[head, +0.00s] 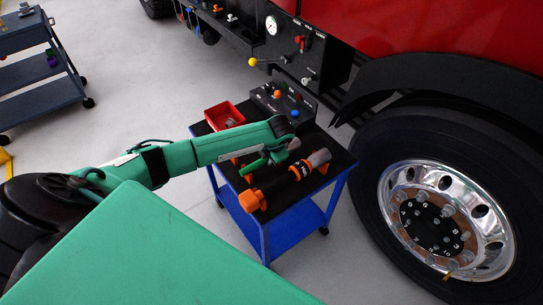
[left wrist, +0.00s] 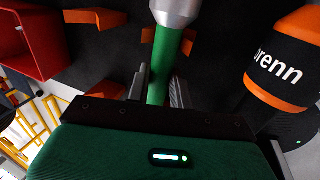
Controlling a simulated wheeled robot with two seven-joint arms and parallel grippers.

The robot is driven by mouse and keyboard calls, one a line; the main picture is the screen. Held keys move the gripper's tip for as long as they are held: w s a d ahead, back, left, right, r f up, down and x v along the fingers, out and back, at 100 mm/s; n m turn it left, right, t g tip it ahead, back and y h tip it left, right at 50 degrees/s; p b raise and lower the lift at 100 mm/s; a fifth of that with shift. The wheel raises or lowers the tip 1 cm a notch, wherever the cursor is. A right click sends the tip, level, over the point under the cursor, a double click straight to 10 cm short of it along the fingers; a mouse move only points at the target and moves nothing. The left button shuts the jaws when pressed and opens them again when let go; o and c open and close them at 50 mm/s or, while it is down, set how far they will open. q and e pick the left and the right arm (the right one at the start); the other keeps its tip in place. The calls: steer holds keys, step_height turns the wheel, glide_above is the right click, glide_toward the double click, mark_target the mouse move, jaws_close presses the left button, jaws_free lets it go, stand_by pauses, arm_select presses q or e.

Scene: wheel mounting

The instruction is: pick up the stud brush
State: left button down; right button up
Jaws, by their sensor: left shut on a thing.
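The stud brush (left wrist: 162,75) has a green handle with a silver metal end at the top of the left wrist view. In the head view its green handle (head: 253,167) shows beside my left gripper (head: 276,155), over the cart top. In the left wrist view the two fingers of my left gripper (left wrist: 157,90) stand on either side of the green handle, shut on it. The brush's far end is cut off by the frame. I cannot tell if the brush touches the cart. My right gripper is not in view.
The blue cart (head: 262,232) has a dark top. An orange and black power tool (head: 300,168) lies close to the brush, with orange holders around. A red bin (head: 224,115) stands at the back left. The truck wheel (head: 437,215) is right of the cart.

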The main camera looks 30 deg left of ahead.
arm_select(q)
step_height(320, 180, up, 20)
steer(key=b, duration=0.3)
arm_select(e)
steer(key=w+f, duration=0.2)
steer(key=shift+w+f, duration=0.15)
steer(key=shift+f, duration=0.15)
arm_select(q)
steer(key=c, duration=1.8)
jaws_free()
steer(key=shift+c, duration=0.2)
jaws_close()
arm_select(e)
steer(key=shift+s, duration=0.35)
